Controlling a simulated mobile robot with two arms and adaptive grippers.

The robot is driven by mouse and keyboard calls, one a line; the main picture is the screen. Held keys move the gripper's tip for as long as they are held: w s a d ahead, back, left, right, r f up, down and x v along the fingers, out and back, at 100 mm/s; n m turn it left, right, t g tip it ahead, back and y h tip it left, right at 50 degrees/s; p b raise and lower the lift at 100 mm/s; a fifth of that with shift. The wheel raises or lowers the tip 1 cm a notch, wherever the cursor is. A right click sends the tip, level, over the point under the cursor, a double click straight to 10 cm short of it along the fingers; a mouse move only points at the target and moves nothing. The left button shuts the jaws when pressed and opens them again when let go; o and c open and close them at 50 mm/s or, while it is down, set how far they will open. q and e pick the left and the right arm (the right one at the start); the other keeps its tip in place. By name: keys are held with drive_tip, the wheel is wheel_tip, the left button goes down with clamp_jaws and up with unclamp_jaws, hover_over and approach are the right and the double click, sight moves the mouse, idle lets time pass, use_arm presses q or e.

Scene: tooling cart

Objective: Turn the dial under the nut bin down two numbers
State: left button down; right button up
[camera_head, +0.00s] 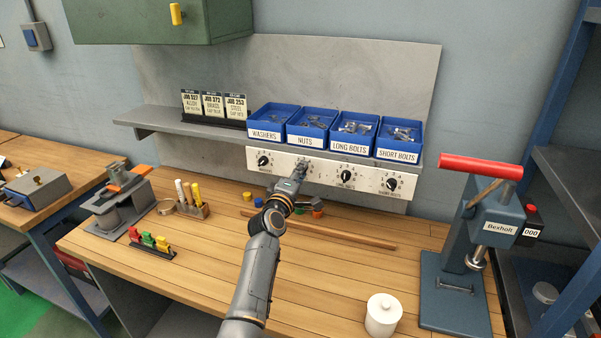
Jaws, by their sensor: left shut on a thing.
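The blue nut bin (308,127), labelled NUTS, stands on the shelf between the washers bin (271,121) and the long bolts bin (350,134). Below the bins runs a white dial panel (325,175) with black dials and numbers around each. My left gripper (302,166) is at the panel under the nut bin, shut on the nuts dial. The gripper hides that dial and most of its numbers, so its setting cannot be read. The washers dial (263,161), long bolts dial (346,176) and short bolts dial (391,184) are uncovered. My right gripper is not in view.
A wooden rod (345,235) and small coloured caps (258,202) lie on the bench under the panel. A white jar (382,315) stands at the front. A blue press (470,245) with a red handle stands at right. Job cards (213,105) stand left of the bins.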

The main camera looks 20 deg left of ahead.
use_arm(q)
drive_tip(key=shift+n, duration=0.4)
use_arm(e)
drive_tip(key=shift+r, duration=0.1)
use_arm(q)
drive_tip(key=c, duration=1.1)
unclamp_jaws()
drive_tip(key=shift+r, duration=0.15)
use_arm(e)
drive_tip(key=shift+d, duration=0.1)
